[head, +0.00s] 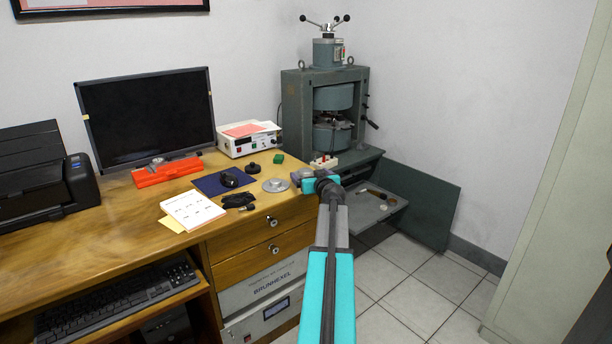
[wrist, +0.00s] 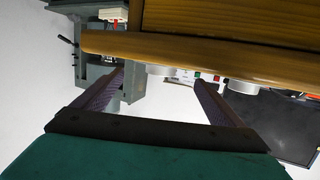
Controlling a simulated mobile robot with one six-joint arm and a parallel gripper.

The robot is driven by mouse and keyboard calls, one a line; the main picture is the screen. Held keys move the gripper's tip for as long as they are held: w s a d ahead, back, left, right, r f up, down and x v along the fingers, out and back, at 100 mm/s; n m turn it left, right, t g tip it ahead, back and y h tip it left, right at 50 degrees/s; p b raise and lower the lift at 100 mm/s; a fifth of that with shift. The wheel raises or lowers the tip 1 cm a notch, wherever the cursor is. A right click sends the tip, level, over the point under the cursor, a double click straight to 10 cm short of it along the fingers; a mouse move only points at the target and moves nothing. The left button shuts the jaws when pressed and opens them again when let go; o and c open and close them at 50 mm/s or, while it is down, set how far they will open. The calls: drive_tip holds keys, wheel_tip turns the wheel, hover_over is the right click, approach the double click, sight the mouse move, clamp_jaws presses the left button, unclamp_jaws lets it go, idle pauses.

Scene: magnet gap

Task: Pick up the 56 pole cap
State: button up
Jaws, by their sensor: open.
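Two grey round metal pieces that look like pole caps are on the desk's right end. One, a flat disc with a raised centre (head: 275,185), lies near the front edge. The other (head: 306,173) is partly hidden beside my gripper (head: 318,180). No number is readable, so I cannot tell which is the 56 pole cap. The wrist view appears upside down. There my gripper (wrist: 160,78) is open and empty, with a pale round piece (wrist: 158,70) beyond and between the fingertips, and another (wrist: 242,88) beyond the right finger. Neither visibly touches a finger.
The green magnet (head: 295,100) stands behind, with a low grey shelf (head: 365,205) at right. Floor is clear.

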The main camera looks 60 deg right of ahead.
sight(307, 172)
drive_tip(key=shift+w+d+f, duration=0.1)
drive_tip(key=shift+w+d, duration=0.2)
drive_tip(key=shift+w, duration=0.1)
drive_tip(key=shift+x, duration=2.65)
drive_tip(key=shift+a, duration=0.1)
clamp_jaws()
